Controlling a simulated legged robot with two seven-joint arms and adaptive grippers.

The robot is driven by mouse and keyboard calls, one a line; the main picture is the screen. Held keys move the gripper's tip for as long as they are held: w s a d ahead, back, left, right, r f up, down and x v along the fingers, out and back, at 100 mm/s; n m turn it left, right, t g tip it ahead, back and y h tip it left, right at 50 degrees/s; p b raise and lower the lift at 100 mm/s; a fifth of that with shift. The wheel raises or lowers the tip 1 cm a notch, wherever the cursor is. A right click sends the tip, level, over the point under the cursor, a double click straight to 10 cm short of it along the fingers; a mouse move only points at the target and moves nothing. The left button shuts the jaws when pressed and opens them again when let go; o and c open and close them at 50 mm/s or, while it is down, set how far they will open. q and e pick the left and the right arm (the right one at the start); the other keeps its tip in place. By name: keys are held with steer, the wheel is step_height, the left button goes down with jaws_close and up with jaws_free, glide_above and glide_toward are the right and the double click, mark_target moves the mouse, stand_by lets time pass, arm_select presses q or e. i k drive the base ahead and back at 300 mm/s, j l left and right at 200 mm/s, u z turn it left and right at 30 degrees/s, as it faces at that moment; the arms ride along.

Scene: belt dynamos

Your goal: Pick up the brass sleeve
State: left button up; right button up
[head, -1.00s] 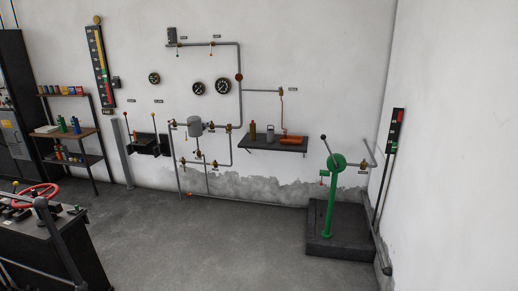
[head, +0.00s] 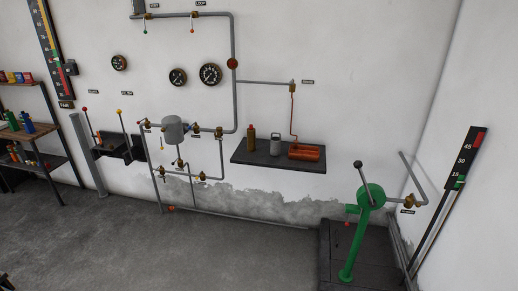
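I cannot make out a brass sleeve for certain. An orange-red block (head: 306,152) lies at the shelf's right, below a thin copper-coloured pipe. Small brass-coloured fittings sit on the wall pipes. Neither of my grippers shows in the head view.
A green hand pump (head: 357,235) with a lever stands on a dark plinth (head: 335,275) at the right. Grey pipes, gauges (head: 210,75) and a grey tank (head: 172,129) are on the wall. A rack (head: 40,135) stands at the left. The grey floor between is clear.

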mark_target(251, 134)
steer(key=i+l+u, duration=0.1)
steer(key=i, duration=1.85)
steer(key=i+j+z, duration=0.25)
steer(key=i+j, duration=0.25)
steer(key=i, duration=0.15)
steer(key=i+j+z, duration=0.25)
steer(key=i+j, duration=0.4)
